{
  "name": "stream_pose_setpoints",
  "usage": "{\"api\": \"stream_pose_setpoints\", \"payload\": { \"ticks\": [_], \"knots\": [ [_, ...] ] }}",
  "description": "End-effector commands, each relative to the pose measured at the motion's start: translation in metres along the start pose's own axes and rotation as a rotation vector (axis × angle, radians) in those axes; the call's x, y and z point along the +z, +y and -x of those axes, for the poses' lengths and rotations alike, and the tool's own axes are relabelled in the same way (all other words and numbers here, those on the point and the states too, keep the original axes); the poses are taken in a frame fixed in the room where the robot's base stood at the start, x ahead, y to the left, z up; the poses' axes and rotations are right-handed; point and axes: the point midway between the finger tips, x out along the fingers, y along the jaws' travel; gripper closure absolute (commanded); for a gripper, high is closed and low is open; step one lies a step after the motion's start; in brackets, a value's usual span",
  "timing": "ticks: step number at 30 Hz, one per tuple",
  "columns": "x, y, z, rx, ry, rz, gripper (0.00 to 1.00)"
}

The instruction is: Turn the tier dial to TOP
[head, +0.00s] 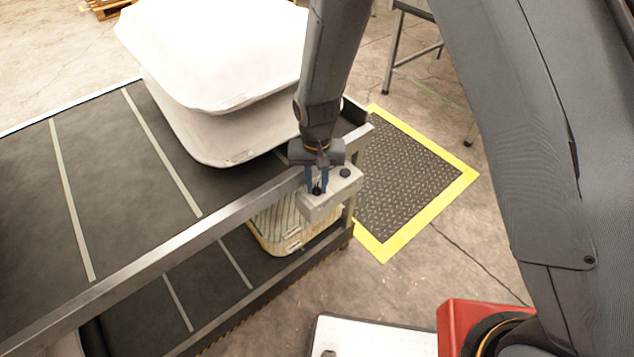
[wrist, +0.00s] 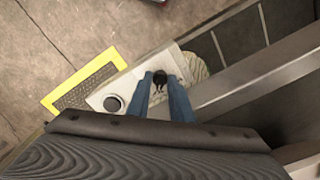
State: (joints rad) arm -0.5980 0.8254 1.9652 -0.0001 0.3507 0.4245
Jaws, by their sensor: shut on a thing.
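A pale control box (head: 325,202) is fixed at the near right corner of the two-level conveyor, beside its rail. In the wrist view the box (wrist: 138,70) carries a small black dial (wrist: 160,86) and a round black button (wrist: 113,103). My gripper (head: 316,188) points down over the box, and its blue fingers are shut on the dial, one finger on each side. The wrist view shows the fingertips (wrist: 160,78) at the dial. The fingers partly cover the dial, and I cannot read its markings or setting.
White pillows (head: 215,60) lie stacked on the upper conveyor belt (head: 90,170). A striped, yellowish pillow (head: 275,232) lies on the lower tier beneath the box. The metal rail (head: 200,240) runs close beside my gripper. A yellow-edged mat (head: 415,180) lies on the floor at right.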

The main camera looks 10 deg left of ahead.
Motion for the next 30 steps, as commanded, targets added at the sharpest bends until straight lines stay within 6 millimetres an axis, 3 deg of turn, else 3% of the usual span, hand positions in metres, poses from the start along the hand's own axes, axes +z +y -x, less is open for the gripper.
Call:
{"api": "stream_pose_setpoints", "payload": {
  "ticks": [16, 17, 19, 30],
  "knots": [
    [0.0005, -0.0002, 0.0002, 0.0, -0.001, -0.024, 1.0],
    [0.0005, -0.0002, 0.0002, 0.0, -0.001, -0.023, 0.75],
    [0.0005, -0.0002, 0.0001, 0.0, -0.001, -0.023, 0.63],
    [-0.0003, 0.0002, 0.0028, 0.0, 0.0, -0.023, 0.61]
  ]
}}
